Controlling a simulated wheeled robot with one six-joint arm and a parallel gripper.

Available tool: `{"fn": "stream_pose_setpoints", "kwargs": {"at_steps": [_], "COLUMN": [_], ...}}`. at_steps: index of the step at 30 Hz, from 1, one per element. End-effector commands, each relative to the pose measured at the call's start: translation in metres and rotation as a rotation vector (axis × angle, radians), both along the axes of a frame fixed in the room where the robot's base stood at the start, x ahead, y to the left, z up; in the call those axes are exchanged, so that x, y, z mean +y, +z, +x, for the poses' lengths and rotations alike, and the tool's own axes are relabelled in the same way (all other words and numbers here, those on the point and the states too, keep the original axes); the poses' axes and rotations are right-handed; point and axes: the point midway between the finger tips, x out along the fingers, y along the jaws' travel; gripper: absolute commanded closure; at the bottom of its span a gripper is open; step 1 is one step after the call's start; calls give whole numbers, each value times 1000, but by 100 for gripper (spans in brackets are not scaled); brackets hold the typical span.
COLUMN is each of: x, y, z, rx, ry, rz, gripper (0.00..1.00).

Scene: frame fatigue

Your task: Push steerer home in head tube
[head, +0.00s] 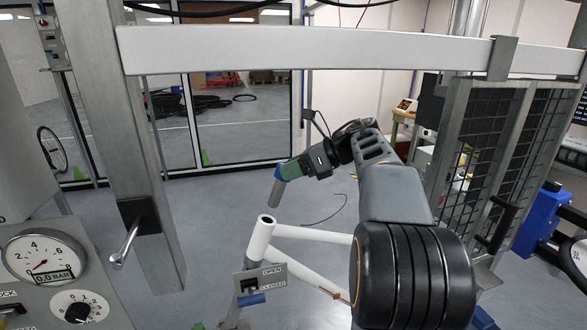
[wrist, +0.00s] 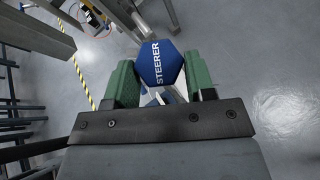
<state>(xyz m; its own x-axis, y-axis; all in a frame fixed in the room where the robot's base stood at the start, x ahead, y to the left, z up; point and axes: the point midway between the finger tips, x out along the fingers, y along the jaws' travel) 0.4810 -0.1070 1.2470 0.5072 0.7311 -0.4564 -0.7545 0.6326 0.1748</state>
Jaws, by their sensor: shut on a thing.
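The steerer shows in the head view as a grey tube (head: 274,194) with a blue top. My gripper (head: 288,169), with green fingers, is shut on its blue top and holds it slightly tilted. In the wrist view, the blue cap (wrist: 160,64) lettered STEERER sits between both green fingers (wrist: 160,85). The white head tube (head: 260,242) stands below, leaning slightly, with its dark top opening visible. The steerer's lower end appears just above that opening, not inside it; the exact gap and alignment cannot be told. The wrist view hides most of the head tube behind the cap.
White frame tubes (head: 315,236) run right from the head tube. A clamp with an OPEN/CLOSED plate (head: 262,280) is below. A metal post (head: 135,150) and pressure gauge (head: 44,262) stand left, a mesh guard (head: 497,150) right. A white beam (head: 320,50) crosses above.

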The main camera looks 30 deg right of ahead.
Motion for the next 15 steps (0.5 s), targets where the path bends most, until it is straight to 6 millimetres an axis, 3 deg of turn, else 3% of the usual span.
{"fn": "stream_pose_setpoints", "kwargs": {"at_steps": [15], "x": [5], "y": [-13], "z": [1], "rx": [-1], "ry": [0], "rz": [0], "gripper": [70]}}
